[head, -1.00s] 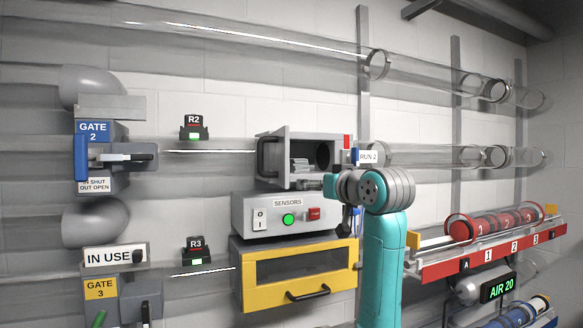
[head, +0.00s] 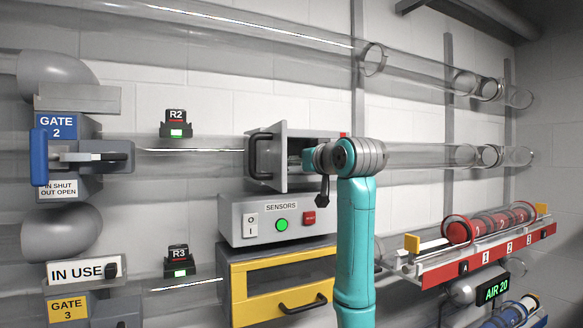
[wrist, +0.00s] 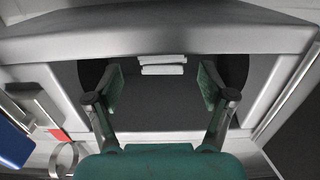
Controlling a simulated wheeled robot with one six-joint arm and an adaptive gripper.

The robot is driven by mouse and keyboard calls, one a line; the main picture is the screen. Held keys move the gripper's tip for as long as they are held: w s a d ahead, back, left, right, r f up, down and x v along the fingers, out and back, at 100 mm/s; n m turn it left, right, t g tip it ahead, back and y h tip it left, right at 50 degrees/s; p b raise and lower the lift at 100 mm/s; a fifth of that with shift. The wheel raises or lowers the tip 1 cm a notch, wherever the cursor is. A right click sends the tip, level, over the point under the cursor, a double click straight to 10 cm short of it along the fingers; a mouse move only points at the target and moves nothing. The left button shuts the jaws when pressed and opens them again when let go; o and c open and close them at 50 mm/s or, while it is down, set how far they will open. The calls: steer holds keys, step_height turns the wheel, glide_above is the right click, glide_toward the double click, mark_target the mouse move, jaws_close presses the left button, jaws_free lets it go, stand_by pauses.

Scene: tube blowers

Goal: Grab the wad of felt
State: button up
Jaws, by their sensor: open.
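In the wrist view a small pale grey piece with a dark line across it, which looks like the wad of felt (wrist: 163,65), lies inside the grey box (wrist: 170,38). My gripper (wrist: 162,82) is open and empty, with one green-padded finger on each side of the view. The pale piece is beyond the fingers, roughly centred in the gap and apart from both. In the head view my gripper reaches into the open front of the box (head: 282,132) on the RUN 2 tube. My arm hides most of the box's inside there, and the wad cannot be made out.
The box's walls and top edge surround my gripper closely. Below it are the SENSORS panel (head: 238,207) and a yellow drawer (head: 240,290). A red rack (head: 500,247) with red carriers is to the right. GATE 2 (head: 62,125) is to the left.

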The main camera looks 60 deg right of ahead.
steer(key=x, duration=0.4)
steer(key=shift+w, duration=0.1)
steer(key=shift+a, duration=0.1)
steer(key=shift+c, duration=0.2)
steer(key=c, duration=1)
steer(key=shift+r, duration=0.1)
